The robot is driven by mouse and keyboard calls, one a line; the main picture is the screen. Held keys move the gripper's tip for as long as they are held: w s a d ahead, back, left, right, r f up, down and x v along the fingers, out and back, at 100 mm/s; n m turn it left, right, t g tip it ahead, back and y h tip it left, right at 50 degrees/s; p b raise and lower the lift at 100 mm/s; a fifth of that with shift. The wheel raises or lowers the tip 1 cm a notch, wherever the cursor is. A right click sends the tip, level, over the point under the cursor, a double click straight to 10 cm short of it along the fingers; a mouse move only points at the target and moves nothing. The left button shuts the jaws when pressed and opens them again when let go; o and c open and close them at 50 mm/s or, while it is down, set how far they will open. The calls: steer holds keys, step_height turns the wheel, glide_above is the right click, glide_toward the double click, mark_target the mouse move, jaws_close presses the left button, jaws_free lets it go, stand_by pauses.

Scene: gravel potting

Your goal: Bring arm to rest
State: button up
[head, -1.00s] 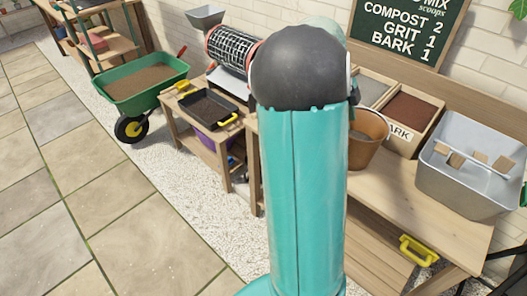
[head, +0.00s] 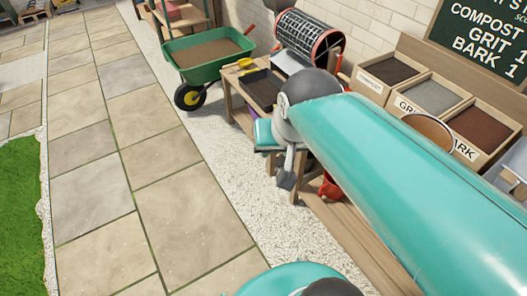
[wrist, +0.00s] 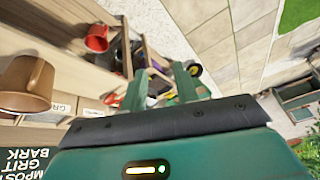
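My gripper (wrist: 165,82) shows in the wrist view with its two green fingers apart and nothing visible between them. In the head view my teal arm slants from the lower right up to a dark joint near the middle. It hides most of the forearm and gripper there. A teal part of mine and a small grey piece below the joint show beside the low wooden stand; I cannot tell what the grey piece is.
A green wheelbarrow (head: 207,50) stands on gravel near a mesh drum sieve (head: 308,37). A black tray (head: 262,88) lies on the low stand. A terracotta pot (head: 428,128) and labelled bins (head: 388,76) are at the right. Paving (head: 110,150) at left is clear.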

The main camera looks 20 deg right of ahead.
steer(key=s+a+n, duration=0.2)
steer(key=a+n, duration=0.1)
steer(key=shift+f+t, duration=0.2)
steer(key=shift+t, duration=0.1)
steer(key=shift+s, duration=0.1)
stand_by(0.8)
